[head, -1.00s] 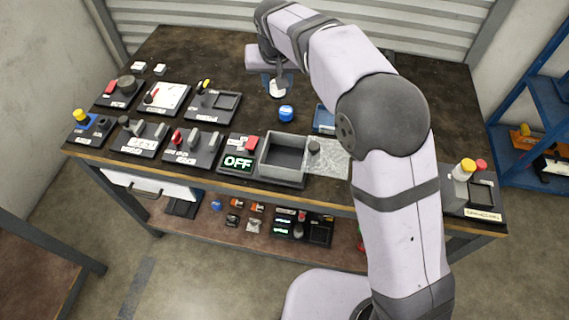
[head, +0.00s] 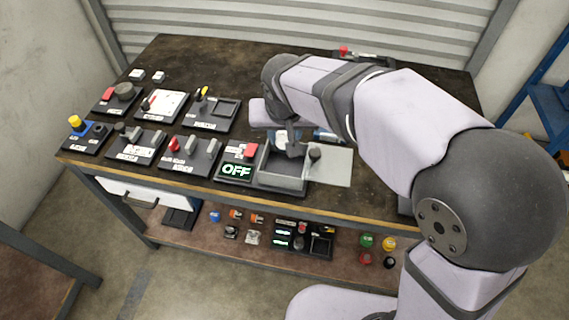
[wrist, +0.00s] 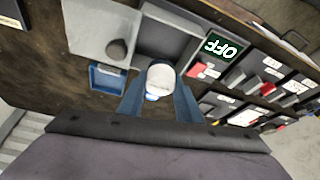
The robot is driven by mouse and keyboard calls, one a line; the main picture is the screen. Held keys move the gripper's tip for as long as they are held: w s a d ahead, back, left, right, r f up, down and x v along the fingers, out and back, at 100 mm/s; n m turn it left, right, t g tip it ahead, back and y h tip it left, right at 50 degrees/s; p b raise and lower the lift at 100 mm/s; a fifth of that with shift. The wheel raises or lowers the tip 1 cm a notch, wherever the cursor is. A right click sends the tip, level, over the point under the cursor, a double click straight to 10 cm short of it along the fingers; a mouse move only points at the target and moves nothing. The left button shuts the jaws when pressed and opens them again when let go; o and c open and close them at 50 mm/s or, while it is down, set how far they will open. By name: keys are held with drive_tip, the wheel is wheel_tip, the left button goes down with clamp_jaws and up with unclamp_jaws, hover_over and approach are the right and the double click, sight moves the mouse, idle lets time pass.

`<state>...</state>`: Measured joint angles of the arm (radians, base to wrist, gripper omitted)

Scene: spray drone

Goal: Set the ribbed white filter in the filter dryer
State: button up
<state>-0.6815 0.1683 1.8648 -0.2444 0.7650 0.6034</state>
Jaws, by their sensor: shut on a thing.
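My gripper (wrist: 159,88) is shut on the white filter (wrist: 161,73), whose rounded white end shows between the two blue fingers in the wrist view. A patch of blue shows at its lower edge. The ribs are too small to make out. In the head view my gripper (head: 284,138) is at the back edge of the filter dryer, and the arm partly covers it. The dryer is an open grey box (head: 283,183) with an OFF display (head: 237,171) and a red switch (head: 251,151). In the wrist view the filter overlaps the near edge of the box (wrist: 172,18).
The dryer's pale lid (head: 335,174) with a dark knob (head: 315,153) lies open to the right. A small blue tray (wrist: 107,78) is behind the lid. Several switch panels (head: 187,155) fill the table's left. The back middle of the table is clear.

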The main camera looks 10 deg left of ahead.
drive_tip(key=shift+f, duration=4.5)
drive_tip(key=shift+f, duration=0.15)
drive_tip(key=o, duration=0.8)
drive_tip(key=shift+o, duration=0.2)
drive_tip(key=shift+r, duration=0.4)
drive_tip(key=v, duration=1.1)
drive_tip(key=shift+s+r, duration=0.2)
drive_tip(key=shift+r, duration=0.05)
drive_tip(key=shift+d, duration=0.1)
